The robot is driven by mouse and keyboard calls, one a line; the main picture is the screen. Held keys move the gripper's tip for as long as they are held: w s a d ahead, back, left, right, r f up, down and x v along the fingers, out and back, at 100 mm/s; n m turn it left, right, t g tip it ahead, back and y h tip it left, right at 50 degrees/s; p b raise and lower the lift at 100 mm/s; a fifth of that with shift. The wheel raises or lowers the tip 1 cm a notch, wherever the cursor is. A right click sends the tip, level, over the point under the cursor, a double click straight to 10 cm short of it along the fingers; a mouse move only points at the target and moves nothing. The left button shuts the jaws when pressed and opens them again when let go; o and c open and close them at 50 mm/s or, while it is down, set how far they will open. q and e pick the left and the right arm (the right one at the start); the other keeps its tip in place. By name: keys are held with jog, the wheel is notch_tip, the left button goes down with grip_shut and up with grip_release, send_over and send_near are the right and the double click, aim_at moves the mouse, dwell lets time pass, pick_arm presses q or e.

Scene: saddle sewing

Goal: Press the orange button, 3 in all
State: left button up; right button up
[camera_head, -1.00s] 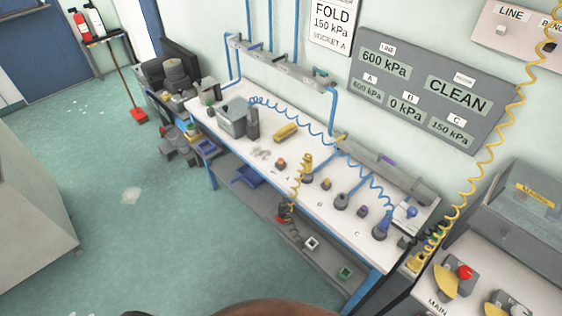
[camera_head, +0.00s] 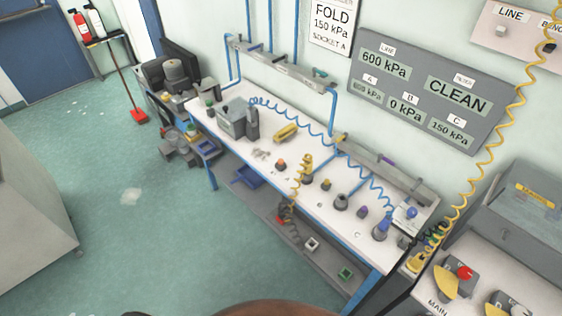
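A small orange button (camera_head: 281,164) stands on the white workbench (camera_head: 225,148), left of the coiled yellow hose. Neither of my grippers is in view, so nothing of mine shows at the button. It is too small here to tell whether it is pressed in. The grey wall panel (camera_head: 432,92) reads 600 kPa for the line and CLEAN. Below, B reads 0 kPa and C reads 150 kPa; the A readout is faint and hard to read.
Blue-hosed fittings and a purple button (camera_head: 362,211) stand along the bench. A yellow coiled hose (camera_head: 483,165) hangs at the right, near a side table with a red knob (camera_head: 465,272). A brown rounded shape (camera_head: 270,308) shows at the bottom edge.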

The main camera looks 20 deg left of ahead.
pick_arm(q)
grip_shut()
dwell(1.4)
